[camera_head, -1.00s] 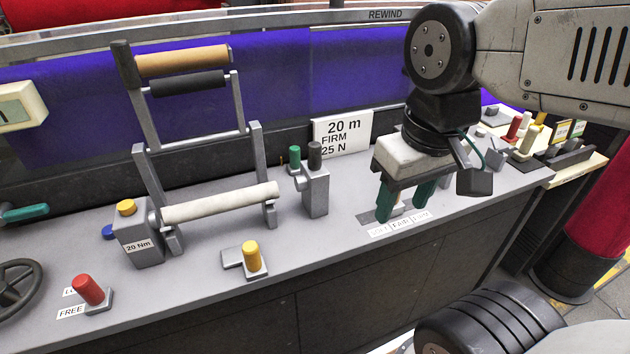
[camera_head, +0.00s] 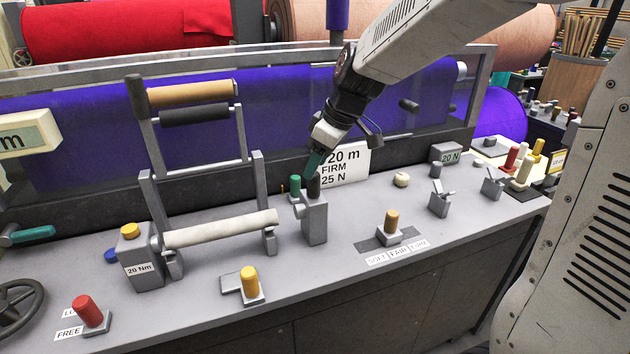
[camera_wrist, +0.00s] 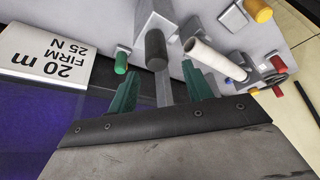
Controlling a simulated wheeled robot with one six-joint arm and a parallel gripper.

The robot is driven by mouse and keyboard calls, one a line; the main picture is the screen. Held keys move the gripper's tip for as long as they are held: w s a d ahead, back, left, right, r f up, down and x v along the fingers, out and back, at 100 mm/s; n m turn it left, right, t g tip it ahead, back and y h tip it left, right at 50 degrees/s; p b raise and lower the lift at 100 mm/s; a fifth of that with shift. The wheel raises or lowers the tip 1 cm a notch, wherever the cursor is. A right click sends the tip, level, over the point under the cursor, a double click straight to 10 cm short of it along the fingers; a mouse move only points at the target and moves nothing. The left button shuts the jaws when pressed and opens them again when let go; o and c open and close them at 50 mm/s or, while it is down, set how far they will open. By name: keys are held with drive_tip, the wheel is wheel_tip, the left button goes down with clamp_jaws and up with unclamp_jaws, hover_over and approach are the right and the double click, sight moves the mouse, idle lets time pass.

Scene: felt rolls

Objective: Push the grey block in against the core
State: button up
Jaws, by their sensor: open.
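The grey block (camera_head: 314,222) stands on the bench just right of the core, with a dark grey peg (camera_head: 314,185) on top and a green knob (camera_head: 295,185) beside it. The pale core (camera_head: 220,229) lies across between two grey uprights; a gap shows between its right end and the block. My gripper (camera_head: 313,168) is open and empty, with its green fingers just above the dark peg. In the wrist view the block (camera_wrist: 158,22) lies ahead, and the peg (camera_wrist: 156,48) shows between the fingertips (camera_wrist: 158,72). Whether a finger touches it I cannot tell.
A sign reading 20 m, FIRM, 25 N (camera_head: 344,164) stands close behind the gripper. A yellow-knobbed slide (camera_head: 249,284) is in front, an amber-knobbed slide (camera_head: 391,222) to the right. Purple felt (camera_head: 70,115) hangs behind. The bench front between the slides is clear.

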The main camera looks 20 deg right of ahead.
sight(309, 208)
drive_tip(key=x, duration=0.6)
drive_tip(key=shift+d+f, duration=0.15)
drive_tip(key=shift+d, duration=0.1)
clamp_jaws()
